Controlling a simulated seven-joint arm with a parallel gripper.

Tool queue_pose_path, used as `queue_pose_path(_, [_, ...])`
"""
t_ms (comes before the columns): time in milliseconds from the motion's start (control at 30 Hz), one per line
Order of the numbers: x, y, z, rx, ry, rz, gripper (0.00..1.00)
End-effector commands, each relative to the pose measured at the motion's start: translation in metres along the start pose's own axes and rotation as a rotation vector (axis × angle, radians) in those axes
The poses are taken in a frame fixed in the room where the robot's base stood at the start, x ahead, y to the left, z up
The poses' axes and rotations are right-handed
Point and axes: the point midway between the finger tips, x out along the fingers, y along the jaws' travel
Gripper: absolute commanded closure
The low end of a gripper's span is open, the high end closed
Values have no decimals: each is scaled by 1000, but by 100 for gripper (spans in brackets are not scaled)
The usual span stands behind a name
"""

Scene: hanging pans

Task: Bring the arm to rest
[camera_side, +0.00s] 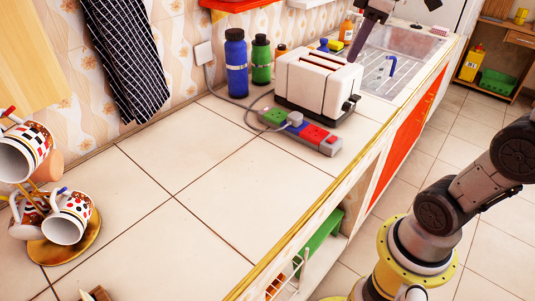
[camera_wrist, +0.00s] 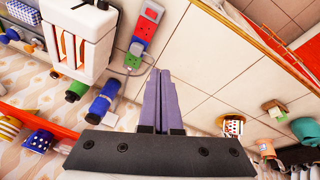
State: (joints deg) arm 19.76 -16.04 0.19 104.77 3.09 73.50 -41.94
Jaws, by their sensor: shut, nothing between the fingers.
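My gripper (camera_wrist: 160,72) is shut and empty in the wrist view. Its two purple fingers lie side by side over the tiled counter, with the black gripper body behind them. In the side view only part of my gripper (camera_side: 358,50) shows, at the top edge, by the right end of the white toaster (camera_side: 318,78). I cannot tell how high it is above the counter. My arm (camera_side: 440,212) stands at the right on a yellow-ringed base, in front of the counter; its upper part is out of frame.
The power strip (camera_side: 300,130) lies on the counter (camera_side: 155,190) in front of the toaster. Blue (camera_side: 236,65) and green (camera_side: 261,60) bottles stand behind it. The sink (camera_side: 400,50) is at the back right. A mug rack with mugs (camera_side: 68,217) stands at the left. The middle of the counter is clear.

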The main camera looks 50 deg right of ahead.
Motion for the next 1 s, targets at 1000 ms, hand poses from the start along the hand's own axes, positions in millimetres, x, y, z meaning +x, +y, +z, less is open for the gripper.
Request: queue_pose_path(1000, [74, -134, 92, 393, 193, -17, 100])
